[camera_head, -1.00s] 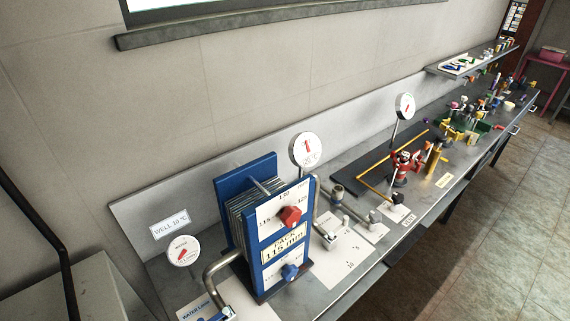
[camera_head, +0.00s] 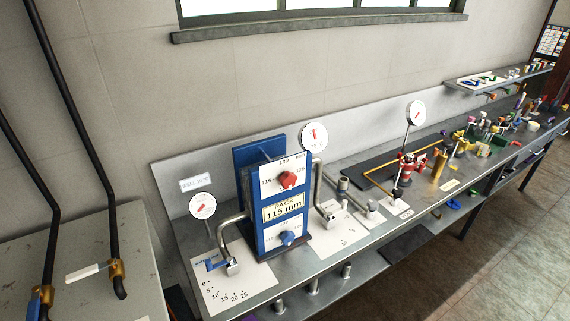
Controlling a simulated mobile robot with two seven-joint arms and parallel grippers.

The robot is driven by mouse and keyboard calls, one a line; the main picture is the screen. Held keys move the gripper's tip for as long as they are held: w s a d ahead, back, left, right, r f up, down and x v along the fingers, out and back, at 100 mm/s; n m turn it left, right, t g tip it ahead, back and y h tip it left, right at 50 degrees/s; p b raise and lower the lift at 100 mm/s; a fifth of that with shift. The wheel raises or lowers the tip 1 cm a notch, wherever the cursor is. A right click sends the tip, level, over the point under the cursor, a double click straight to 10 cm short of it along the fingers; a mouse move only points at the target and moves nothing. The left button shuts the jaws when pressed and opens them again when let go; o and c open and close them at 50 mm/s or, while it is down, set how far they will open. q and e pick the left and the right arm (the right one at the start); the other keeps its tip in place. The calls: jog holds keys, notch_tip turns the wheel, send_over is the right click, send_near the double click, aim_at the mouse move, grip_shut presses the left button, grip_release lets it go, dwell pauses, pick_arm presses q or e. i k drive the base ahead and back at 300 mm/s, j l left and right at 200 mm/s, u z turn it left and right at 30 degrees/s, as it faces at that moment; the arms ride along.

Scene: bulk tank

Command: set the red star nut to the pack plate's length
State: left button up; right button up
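The red star nut (camera_head: 288,180) sits on the upper dial plate (camera_head: 283,175) of the blue plate pack (camera_head: 259,154). The dial carries numbers such as 115, 125 and 130; the nut's exact setting is too small to read. Below it, the pack plate (camera_head: 283,207) reads "PACK 115 mm". A blue star nut (camera_head: 288,238) sits on a lower white dial under the plate. Neither of my grippers is in view.
A blue-handled valve (camera_head: 217,264) and a round gauge (camera_head: 203,205) stand left of the pack. More gauges, pipes and red fittings (camera_head: 411,165) line the bench to the right. Black pipes (camera_head: 100,190) rise from a grey tank at left. Open floor lies front right.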

aim_at(287, 179)
jog(key=i+j+u, duration=0.1)
jog(key=i+u, duration=0.2)
jog(key=u, duration=0.15)
jog(key=i+u, duration=0.25)
jog(key=u, duration=0.15)
